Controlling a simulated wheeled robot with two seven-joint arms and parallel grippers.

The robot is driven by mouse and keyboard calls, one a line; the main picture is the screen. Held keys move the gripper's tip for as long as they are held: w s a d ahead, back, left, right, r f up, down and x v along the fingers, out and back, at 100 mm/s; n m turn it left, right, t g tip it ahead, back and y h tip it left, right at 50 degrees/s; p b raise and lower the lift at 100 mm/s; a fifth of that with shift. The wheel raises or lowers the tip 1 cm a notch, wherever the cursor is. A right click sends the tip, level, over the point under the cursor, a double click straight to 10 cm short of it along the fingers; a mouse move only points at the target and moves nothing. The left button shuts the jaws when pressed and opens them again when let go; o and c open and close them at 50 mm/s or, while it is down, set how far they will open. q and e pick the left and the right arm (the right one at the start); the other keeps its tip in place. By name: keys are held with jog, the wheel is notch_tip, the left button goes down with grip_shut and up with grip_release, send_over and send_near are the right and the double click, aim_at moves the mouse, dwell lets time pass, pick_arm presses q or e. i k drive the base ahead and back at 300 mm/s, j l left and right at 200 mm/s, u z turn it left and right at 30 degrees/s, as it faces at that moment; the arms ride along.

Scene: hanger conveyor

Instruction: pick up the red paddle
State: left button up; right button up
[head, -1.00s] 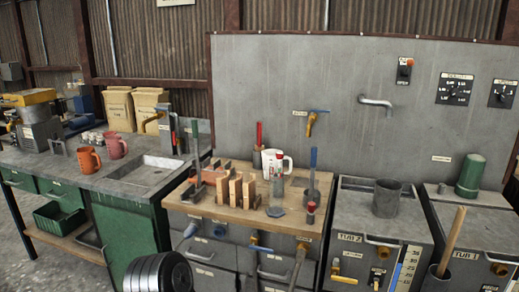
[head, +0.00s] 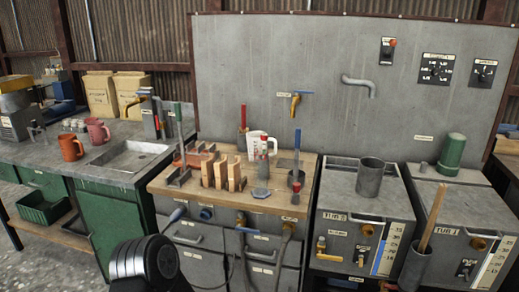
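A tall red handle (head: 243,117), which looks like the red paddle, stands upright at the back of the wooden-topped bench (head: 235,200); its lower end is hard to make out. A blue-handled tool (head: 297,140) stands to its right, and a green-handled one (head: 178,118) to its left. A clear bottle with a red top (head: 264,147) and a small red-topped item (head: 296,187) stand nearer the front. Neither of my grippers is in view. A dark ribbed part, probably of my arm, shows at the bottom left.
Upright wooden blocks (head: 221,172) stand on the bench in front of the red handle. A white jug (head: 257,146) is beside it. A sink counter (head: 100,165) with mugs is at left. Metal tubs (head: 365,205) are at right, and a grey panel (head: 320,50) rises behind.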

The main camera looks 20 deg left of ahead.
aim_at(243, 129)
jog(key=i+j+z, duration=0.15)
jog(key=j+z, duration=0.15)
jog(key=i+j+z, duration=0.1)
jog(key=j+z, duration=0.25)
jog(key=j, duration=0.2)
jog(key=j+z, duration=0.3)
jog(key=j, duration=0.15)
jog(key=i, duration=0.05)
